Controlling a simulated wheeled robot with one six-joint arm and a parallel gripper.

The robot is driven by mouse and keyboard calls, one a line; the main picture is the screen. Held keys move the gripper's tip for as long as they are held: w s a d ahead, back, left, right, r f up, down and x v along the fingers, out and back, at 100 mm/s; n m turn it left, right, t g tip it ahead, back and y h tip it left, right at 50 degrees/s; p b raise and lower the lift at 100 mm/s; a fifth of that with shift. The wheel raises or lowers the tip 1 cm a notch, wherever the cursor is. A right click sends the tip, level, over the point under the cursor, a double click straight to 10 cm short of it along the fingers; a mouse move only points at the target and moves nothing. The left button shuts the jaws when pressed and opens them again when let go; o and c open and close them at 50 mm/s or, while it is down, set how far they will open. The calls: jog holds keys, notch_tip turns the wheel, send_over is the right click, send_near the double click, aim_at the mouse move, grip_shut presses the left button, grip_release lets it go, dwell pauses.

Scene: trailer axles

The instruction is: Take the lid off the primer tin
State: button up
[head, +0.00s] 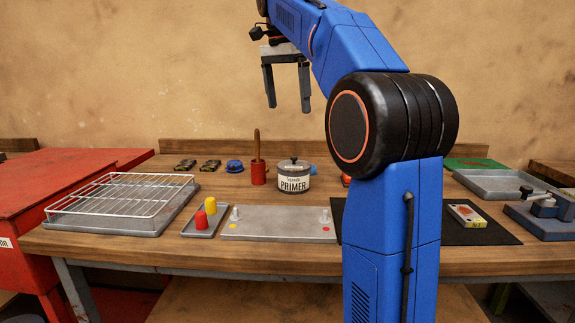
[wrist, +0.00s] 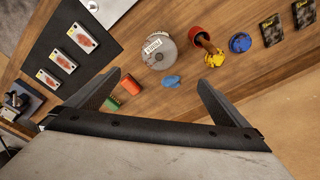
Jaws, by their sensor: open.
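The primer tin (head: 294,180) stands upright on the wooden bench, a pale can with a "PRIMER" label. Its grey lid (head: 294,164) with a dark knob is on top. In the wrist view the tin (wrist: 152,55) shows with the lid (wrist: 160,47) facing the camera, beyond and between the fingers. My gripper (head: 288,108) is open and empty, high above the bench, pointing down, a little left of the tin in the head view. Its two fingers also show wide apart in the wrist view (wrist: 160,90).
A red pot (head: 258,174) with a wooden-handled tool stands just left of the tin. A blue object (wrist: 171,81) lies close by. A grey plate with pegs (head: 278,224) lies in front. A wire rack on a tray (head: 120,200) is at left. Air around my gripper is clear.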

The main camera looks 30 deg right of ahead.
send_over(294, 162)
jog(key=f, duration=1.1)
jog(key=shift+w+a, duration=0.25)
jog(key=shift+d+f, duration=0.2)
jog(key=shift+f, duration=2.55)
jog(key=c, duration=1.1)
